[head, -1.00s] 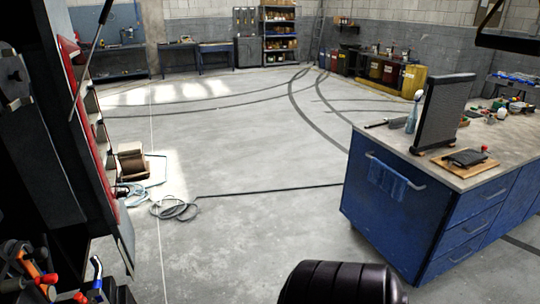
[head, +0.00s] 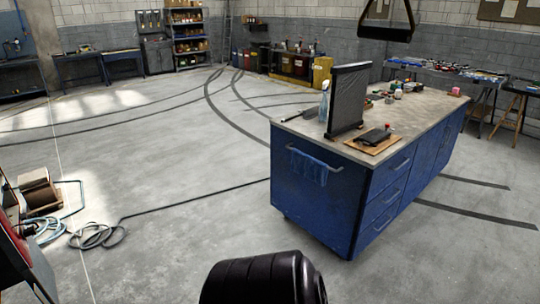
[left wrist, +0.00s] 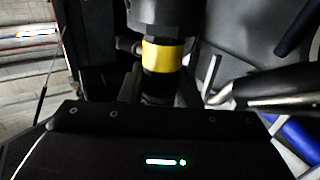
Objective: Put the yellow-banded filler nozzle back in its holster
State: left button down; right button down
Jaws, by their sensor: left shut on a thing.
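The yellow-banded filler nozzle (left wrist: 163,55) shows in the left wrist view, upright in the picture, with dark fittings above and below its yellow band. My left gripper (left wrist: 158,98) is shut on it, just below the band. The gripper's dark body fills the bottom of that view and hides the nozzle's lower part. I cannot make out the holster in either view. My right gripper is not in view, and the head view does not show the left gripper.
A blue workbench (head: 315,200) with a dark upright panel (head: 347,98) stands at the right. A grey and blue tube-like part (left wrist: 265,95) is right of the nozzle.

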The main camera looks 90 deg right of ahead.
pick_arm(q)
jog(key=shift+r+p, duration=1)
jog(key=shift+r, duration=0.1)
jog(key=shift+r+p, duration=1.1)
jog(key=shift+r, duration=0.15)
